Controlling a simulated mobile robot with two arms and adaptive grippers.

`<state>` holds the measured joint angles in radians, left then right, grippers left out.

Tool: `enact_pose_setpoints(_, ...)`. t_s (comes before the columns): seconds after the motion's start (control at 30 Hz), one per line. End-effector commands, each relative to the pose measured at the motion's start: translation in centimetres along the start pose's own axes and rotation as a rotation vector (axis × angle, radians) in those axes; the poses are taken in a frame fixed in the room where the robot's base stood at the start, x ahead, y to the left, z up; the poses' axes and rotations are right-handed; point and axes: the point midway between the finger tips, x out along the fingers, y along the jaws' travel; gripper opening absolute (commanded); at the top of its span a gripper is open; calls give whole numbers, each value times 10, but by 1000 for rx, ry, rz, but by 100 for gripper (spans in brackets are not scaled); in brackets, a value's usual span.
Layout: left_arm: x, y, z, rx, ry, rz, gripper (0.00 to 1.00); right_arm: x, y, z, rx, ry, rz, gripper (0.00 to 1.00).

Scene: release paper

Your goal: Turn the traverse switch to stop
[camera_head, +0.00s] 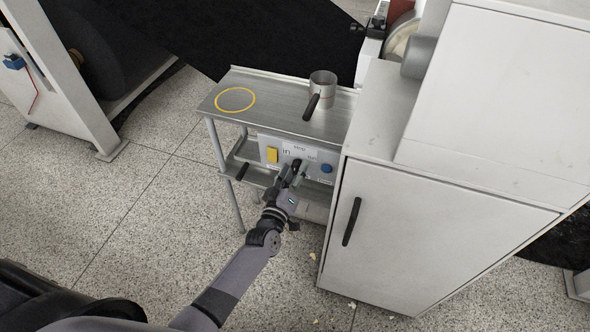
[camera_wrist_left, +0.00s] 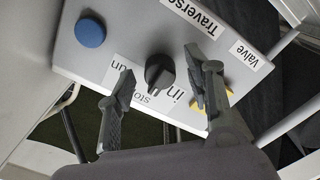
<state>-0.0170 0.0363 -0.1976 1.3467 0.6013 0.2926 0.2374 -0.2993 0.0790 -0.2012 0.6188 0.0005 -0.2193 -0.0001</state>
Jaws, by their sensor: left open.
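The traverse switch is a black rotary knob (camera_wrist_left: 159,72) on a light grey control panel (camera_wrist_left: 130,40). Labels "in", "stop" and "run" sit around it in the wrist view, which sees the panel upside down. In the left wrist view the gripper (camera_wrist_left: 158,76) is open, one finger on each side of the knob, with visible gaps. My right gripper is not in view.
A blue button (camera_wrist_left: 90,32) and a yellow switch (camera_head: 272,155) flank the knob. Above is a metal table (camera_head: 285,105) with a metal cup (camera_head: 323,88) and a yellow ring (camera_head: 235,100). A white cabinet (camera_head: 420,225) stands close on the right. The floor at left is open.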

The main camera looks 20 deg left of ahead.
Motion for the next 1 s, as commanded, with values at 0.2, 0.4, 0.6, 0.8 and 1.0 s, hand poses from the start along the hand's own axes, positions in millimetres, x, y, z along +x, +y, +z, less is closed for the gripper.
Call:
enact_pose_setpoints(0.2,-40,-2,1,0,-2,-3,48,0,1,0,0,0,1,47)
enact_pose_setpoints(0.4,-82,-2,1,2,-4,-3,48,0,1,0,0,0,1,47)
enact_pose_setpoints(0.6,-109,-1,1,1,-3,-2,48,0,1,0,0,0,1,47)
enact_pose_setpoints(0.8,-116,-1,0,1,-1,-1,48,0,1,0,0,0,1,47)
enact_pose_setpoints(1.0,-115,-1,0,1,-1,-1,48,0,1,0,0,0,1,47)
